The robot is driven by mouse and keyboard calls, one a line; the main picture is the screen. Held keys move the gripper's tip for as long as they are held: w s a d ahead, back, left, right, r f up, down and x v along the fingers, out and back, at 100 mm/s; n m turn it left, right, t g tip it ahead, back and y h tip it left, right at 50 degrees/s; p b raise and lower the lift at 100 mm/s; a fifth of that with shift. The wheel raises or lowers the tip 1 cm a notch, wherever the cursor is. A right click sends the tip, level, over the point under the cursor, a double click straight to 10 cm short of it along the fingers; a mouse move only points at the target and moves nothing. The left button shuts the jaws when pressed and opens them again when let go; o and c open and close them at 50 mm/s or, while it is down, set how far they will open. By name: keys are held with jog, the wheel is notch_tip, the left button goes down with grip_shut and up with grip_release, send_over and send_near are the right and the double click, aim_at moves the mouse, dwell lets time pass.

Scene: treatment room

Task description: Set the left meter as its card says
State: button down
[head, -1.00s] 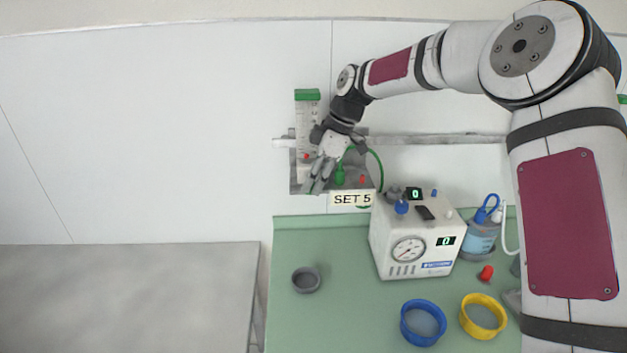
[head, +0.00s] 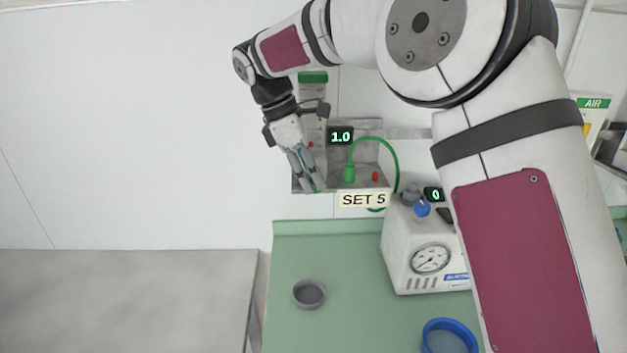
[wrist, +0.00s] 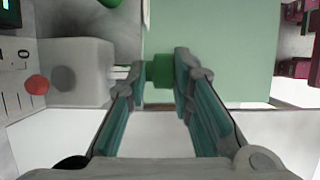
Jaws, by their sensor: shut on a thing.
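The left meter (head: 313,92) is an upright scale tube with a green top, on the wall rail. A small red ball (head: 311,144) shows beside its scale, and in the wrist view (wrist: 37,84). The dark display (head: 341,137) to its right reads 1.0. The card (head: 363,199) below reads SET 5. My gripper (head: 314,187) is at the meter's lower end. In the wrist view, its fingers are shut on a green knob (wrist: 160,70), which sits on a short stem from the grey meter block (wrist: 75,70). In the head view, the fingers mostly hide the knob.
A green hose (head: 397,165) loops right of the meter. On the green counter (head: 340,270) stand a white box with a gauge (head: 412,252), a grey cup (head: 309,294) and a blue ring (head: 449,333). A grey table (head: 120,300) stands at left. A second AIR meter (head: 592,104) is at far right.

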jog(key=shift+s+a+f+h+b, duration=0.1)
jog(key=shift+a+f+h+b, duration=0.3)
jog(key=shift+h, duration=2.05)
jog(key=shift+s+a+f+h+b, duration=0.15)
jog(key=shift+f+h, duration=0.35)
jog(key=shift+h, duration=1.9)
jog(key=shift+a+f+h+b, duration=0.25)
jog(key=shift+f+h, duration=0.2)
jog(key=shift+h, duration=2)
jog(key=c, duration=1.5)
grip_release()
jog(key=shift+r, duration=0.1)
jog(key=shift+a+f, duration=0.2)
jog(key=shift+a, duration=1.7)
jog(key=shift+a+f, duration=0.2)
jog(key=shift+a, duration=1.65)
